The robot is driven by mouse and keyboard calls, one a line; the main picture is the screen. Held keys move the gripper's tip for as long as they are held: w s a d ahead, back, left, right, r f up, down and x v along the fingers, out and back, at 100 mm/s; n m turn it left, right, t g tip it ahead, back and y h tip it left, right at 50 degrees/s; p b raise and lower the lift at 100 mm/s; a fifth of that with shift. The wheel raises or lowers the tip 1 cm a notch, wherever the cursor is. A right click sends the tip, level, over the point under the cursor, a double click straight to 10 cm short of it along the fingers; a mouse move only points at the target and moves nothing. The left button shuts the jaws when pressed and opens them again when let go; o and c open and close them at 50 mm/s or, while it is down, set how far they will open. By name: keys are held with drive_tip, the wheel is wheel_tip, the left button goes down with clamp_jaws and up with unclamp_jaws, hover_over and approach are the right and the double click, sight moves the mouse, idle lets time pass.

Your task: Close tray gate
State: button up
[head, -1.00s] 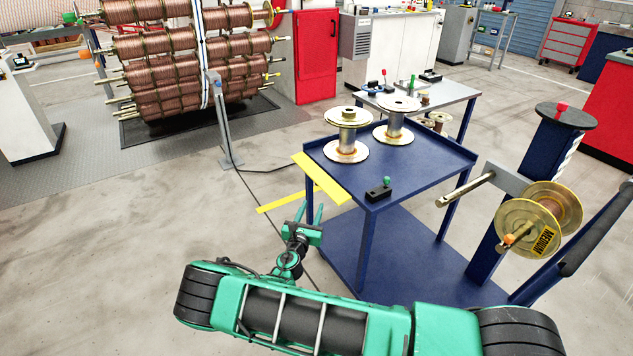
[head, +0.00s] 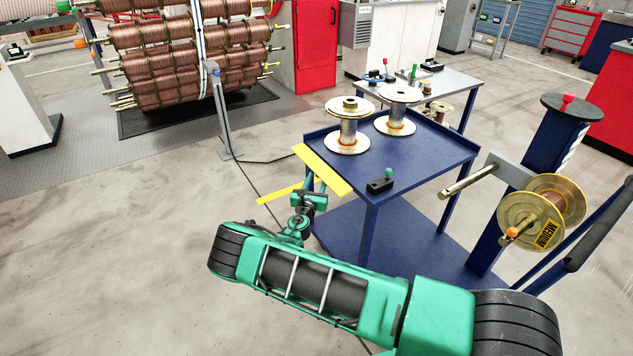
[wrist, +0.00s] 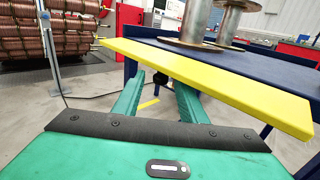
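The yellow gate (head: 322,170) is a flat plate along the left edge of the blue tray top (head: 430,150). It extends outward from that edge rather than standing up like the tray's other rims. In the wrist view, the gate (wrist: 205,82) crosses as a long yellow bar. My gripper (head: 315,184) is just below and in front of the gate.
Two metal spools (head: 347,130) (head: 396,112) stand on the tray, with a small black block with a green knob (head: 380,183) near its front corner. A post holding a spool labelled MEDIUM (head: 530,215) stands at right. Open floor lies left.

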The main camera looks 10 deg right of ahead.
drive_tip(key=shift+w+d, duration=0.1)
drive_tip(key=shift+w, duration=0.05)
clamp_jaws()
